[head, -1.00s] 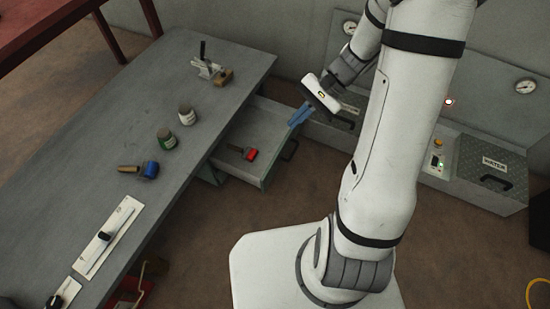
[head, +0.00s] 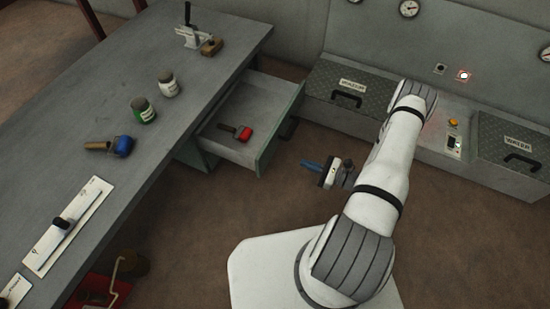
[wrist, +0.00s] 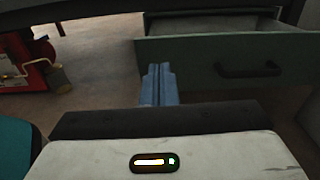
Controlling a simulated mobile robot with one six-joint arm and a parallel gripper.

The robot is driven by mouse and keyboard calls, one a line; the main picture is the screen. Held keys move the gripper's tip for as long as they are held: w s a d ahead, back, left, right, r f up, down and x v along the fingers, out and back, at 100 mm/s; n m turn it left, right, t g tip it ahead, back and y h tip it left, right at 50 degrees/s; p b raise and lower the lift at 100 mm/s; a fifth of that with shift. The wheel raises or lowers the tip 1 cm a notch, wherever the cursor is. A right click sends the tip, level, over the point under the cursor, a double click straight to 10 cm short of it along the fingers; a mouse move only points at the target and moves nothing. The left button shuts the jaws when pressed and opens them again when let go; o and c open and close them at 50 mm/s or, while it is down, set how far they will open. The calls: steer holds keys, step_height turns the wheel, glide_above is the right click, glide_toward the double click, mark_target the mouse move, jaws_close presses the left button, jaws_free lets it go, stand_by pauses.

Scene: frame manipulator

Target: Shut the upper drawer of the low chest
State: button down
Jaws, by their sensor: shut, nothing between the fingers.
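The upper drawer (head: 228,148) stands pulled out from under the bench top. Its green front (head: 281,132) and dark handle (head: 293,127) face right. A red-headed tool with a dark handle (head: 240,131) lies inside. My gripper (head: 306,164) is shut and empty, its blue fingers pointing left towards the drawer front with a visible gap. In the wrist view the fingers (wrist: 158,85) overlap the lower left part of the drawer front (wrist: 190,48), and the handle (wrist: 248,69) is to their right. Most of the chest is hidden below the bench.
The grey bench (head: 110,170) holds jars, a blue-headed tool and a white board. Wall boxes, one being a chequer-plate box (head: 345,95), stand behind. A red item (wrist: 30,60) sits on the floor under the bench. Floor before the drawer is clear.

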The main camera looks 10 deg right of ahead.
steer(key=f, duration=0.1)
steer(key=b, duration=0.3)
glide_toward(265, 149)
steer(key=x, duration=0.5)
steer(key=shift+a+f, duration=0.1)
steer(key=shift+f, duration=0.1)
steer(key=shift+x, duration=0.8)
steer(key=shift+r, duration=0.1)
